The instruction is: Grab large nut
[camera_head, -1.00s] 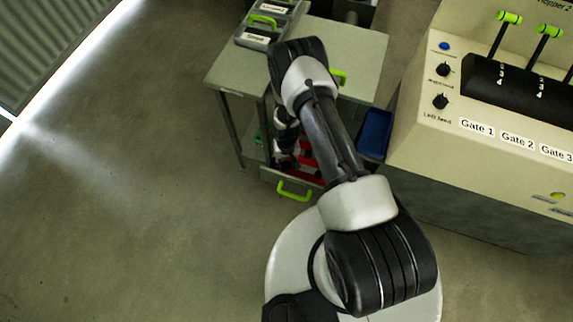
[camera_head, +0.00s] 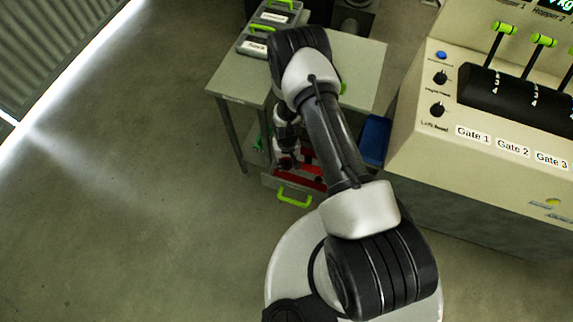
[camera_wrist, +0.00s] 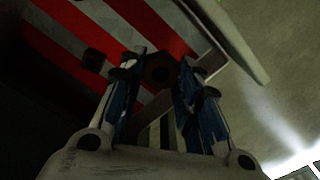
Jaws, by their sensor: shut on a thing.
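In the wrist view, my gripper (camera_wrist: 163,68) reaches into a drawer with red and pale stripes (camera_wrist: 105,13). Its two blue-padded fingers stand on either side of a dark large nut (camera_wrist: 159,74) and are shut on it. A second dark, smaller nut-like piece (camera_wrist: 94,60) lies left of the fingers. The picture is dark, so the exact finger contact is hard to see. In the head view, the open drawer (camera_head: 276,182) with a green handle shows below the table, and my arm hides most of its contents.
The grey table (camera_head: 362,58) above the drawer carries grey cases (camera_head: 257,44) with green handles. A blue bin (camera_head: 375,138) stands right of the drawer. The beige machine (camera_head: 425,125) with levers is at the right. The floor at left is clear.

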